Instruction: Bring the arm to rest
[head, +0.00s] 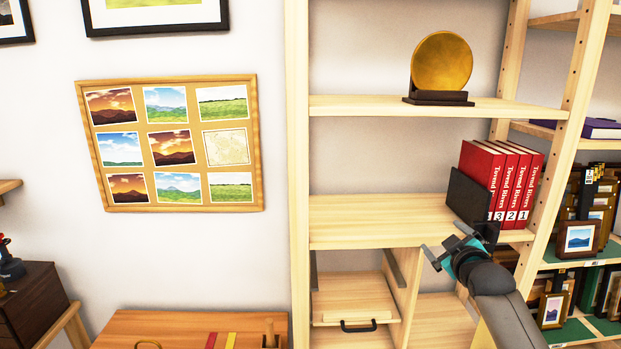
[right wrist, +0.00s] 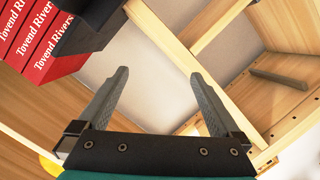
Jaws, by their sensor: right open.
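My right gripper (head: 462,243) is in front of the wooden shelf unit (head: 380,220), just below and beside the black bookend. In the right wrist view its two fingers (right wrist: 158,95) stand wide apart with nothing between them. My right arm comes in from the lower right of the head view. My left gripper is not in the head view.
Several red books (head: 500,180) stand on the middle shelf against a black bookend (head: 467,197); they also show in the right wrist view (right wrist: 50,40). A gold disc (head: 441,62) stands above. A drawer (head: 350,300) lies below. A picture board (head: 170,145) hangs left.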

